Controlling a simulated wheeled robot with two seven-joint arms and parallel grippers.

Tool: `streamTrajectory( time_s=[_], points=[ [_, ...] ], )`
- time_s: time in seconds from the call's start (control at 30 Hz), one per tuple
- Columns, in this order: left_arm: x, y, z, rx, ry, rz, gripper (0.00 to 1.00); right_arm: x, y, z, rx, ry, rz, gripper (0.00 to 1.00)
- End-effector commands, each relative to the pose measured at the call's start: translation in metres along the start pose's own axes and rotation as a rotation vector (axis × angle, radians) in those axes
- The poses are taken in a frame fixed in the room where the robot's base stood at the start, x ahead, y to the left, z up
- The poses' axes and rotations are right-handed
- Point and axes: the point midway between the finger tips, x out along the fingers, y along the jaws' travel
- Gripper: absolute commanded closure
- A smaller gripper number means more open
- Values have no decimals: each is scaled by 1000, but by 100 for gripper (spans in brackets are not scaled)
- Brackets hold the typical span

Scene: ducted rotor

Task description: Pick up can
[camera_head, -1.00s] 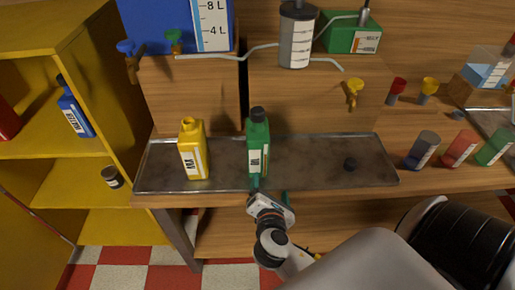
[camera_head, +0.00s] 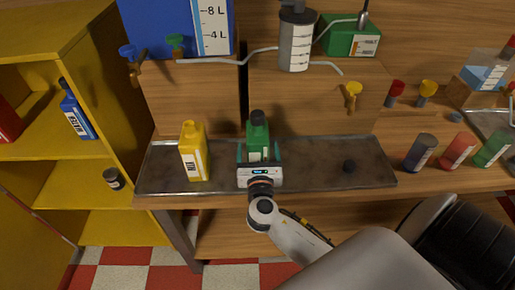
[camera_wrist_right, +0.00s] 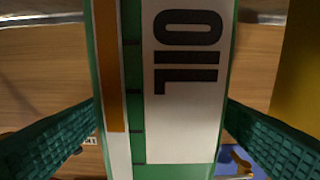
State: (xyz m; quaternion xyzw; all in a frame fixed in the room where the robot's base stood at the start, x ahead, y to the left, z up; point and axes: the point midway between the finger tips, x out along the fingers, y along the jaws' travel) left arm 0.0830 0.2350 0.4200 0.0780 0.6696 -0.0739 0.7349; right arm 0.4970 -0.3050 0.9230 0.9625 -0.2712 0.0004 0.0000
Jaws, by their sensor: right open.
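A green oil can (camera_head: 257,130) with a black cap stands upright on the metal tray (camera_head: 320,177). My right gripper (camera_head: 259,153) is open at the can's front, with one green finger on each side of it. The gripper hides the can's lower part in the head view. In the right wrist view the can's white label reading OIL (camera_wrist_right: 185,80) fills the middle. The two ridged fingers (camera_wrist_right: 165,135) flank it, with small gaps seeming to show beside the can. A yellow can (camera_head: 193,155) stands to the left on the same tray. My left gripper is not in view.
Several cups (camera_head: 421,150) stand right of the tray. A yellow shelf (camera_head: 115,150) is at the left. A grey cylinder (camera_head: 296,42) with pipes is above and behind.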

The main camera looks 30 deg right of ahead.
Motion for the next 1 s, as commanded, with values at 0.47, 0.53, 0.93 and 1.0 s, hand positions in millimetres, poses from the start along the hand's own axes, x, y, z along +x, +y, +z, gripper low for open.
streamTrajectory(
  time_s=[0.47, 0.53, 0.93, 1.0],
  points=[
    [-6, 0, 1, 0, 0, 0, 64, 37, 0, 2, 0, 0, 0, 18],
    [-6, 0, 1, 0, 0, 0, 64, 37, 0, 2, 0, 0, 0, 21],
    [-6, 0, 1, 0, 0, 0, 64, 36, 0, 2, 0, 0, 1, 87],
    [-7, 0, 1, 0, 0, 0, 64, 37, 0, 0, 1, 5, 1, 90]
  ],
)
